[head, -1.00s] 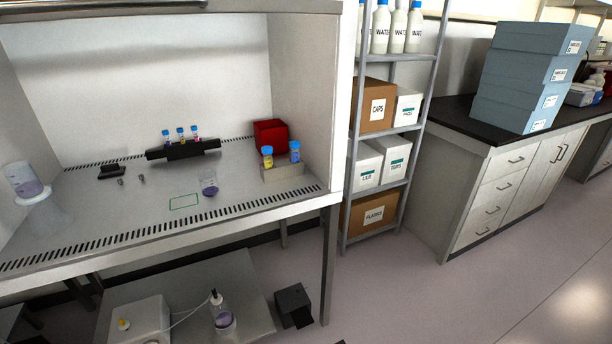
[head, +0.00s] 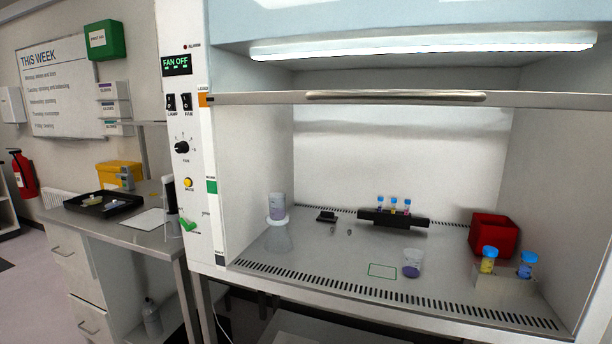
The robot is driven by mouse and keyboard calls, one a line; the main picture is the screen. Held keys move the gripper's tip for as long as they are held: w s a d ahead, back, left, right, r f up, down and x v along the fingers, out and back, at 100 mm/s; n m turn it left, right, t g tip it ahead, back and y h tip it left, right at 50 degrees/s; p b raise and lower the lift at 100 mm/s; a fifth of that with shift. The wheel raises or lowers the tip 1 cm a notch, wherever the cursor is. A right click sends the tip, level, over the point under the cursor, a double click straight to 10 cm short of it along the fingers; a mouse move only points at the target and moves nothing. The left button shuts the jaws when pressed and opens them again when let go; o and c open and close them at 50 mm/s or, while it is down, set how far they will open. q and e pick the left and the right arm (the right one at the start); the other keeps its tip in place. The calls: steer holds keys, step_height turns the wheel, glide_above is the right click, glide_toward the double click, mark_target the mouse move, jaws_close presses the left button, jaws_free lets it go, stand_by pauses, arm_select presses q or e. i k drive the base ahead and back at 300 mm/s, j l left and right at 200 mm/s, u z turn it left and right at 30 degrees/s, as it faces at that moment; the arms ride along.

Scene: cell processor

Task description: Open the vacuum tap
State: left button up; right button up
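A green tap handle (head: 188,225) sits low on the white control panel (head: 196,130) at the left side of the hood. It looks like the vacuum tap, but the small labels around it are too small to read. The handle lies slanted, and nothing touches it. Neither of my grippers shows in the head view.
A yellow button (head: 188,183), a black knob (head: 182,147) and lamp and fan switches are above the handle. The raised sash (head: 350,98) leaves the hood open. Left, a side bench (head: 150,235) holds a black tray (head: 104,204). A red box (head: 494,235) stands inside the hood.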

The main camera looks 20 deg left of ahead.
mark_target(187, 228)
steer(key=u, duration=1.45)
